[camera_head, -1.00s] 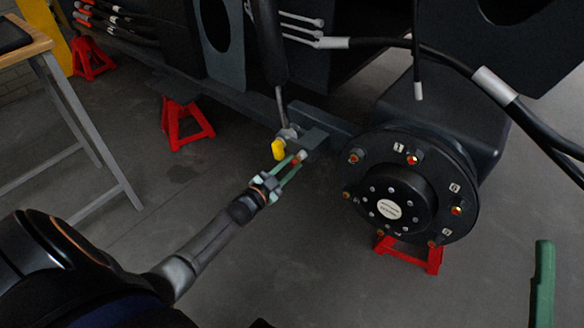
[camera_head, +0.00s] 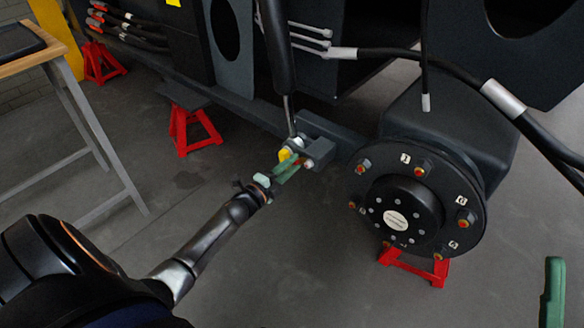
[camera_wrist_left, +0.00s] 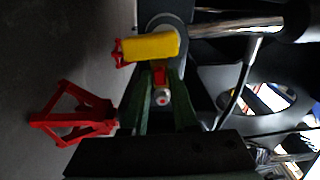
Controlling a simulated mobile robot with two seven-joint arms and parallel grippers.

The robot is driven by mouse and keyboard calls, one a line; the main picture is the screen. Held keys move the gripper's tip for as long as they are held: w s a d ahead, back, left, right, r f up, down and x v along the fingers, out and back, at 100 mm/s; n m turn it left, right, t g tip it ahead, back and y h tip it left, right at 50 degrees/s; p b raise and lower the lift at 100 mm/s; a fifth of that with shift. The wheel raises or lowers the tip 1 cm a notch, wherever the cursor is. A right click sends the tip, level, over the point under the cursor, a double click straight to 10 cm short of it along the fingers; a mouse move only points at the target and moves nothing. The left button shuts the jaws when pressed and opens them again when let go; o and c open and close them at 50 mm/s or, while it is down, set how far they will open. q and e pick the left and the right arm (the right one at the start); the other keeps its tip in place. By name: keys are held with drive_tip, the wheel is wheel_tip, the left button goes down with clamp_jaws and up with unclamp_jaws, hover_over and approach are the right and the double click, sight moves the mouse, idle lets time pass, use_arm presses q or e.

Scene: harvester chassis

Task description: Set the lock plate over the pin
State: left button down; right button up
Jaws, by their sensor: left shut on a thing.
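The yellow lock plate (camera_head: 284,155) is at the cylinder's lower joint, partly hidden behind my fingers. In the left wrist view the yellow piece (camera_wrist_left: 150,47) lies across my fingertips, in front of a round grey pin end (camera_wrist_left: 165,24). In the head view the grey pin joint (camera_head: 296,143) is just above the plate. My left gripper (camera_head: 284,170) has green fingers that close together at the plate's edge. A red piece with a silver end (camera_wrist_left: 161,90) shows between the fingers. One green finger, seemingly of my right gripper (camera_head: 553,292), shows at the lower right.
A black cylinder (camera_head: 275,50) runs down to the joint. A wheel hub (camera_head: 405,210) with several studs is close on the right. Red stands (camera_head: 193,128) are under the chassis. A workbench (camera_head: 40,48) is at the left. The floor below the joint is clear.

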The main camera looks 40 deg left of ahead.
use_arm(q)
drive_tip(key=shift+r+m, duration=0.25)
drive_tip(key=shift+m, duration=0.55)
drive_tip(key=c, duration=0.8)
unclamp_jaws()
drive_tip(key=shift+c, duration=0.2)
drive_tip(key=shift+r, duration=0.1)
drive_tip(key=s+a+p, duration=0.1)
drive_tip(key=s+p, duration=0.2)
drive_tip(key=s, duration=0.9)
drive_tip(key=shift+s+p, duration=0.3)
drive_tip(key=shift+p, duration=0.1)
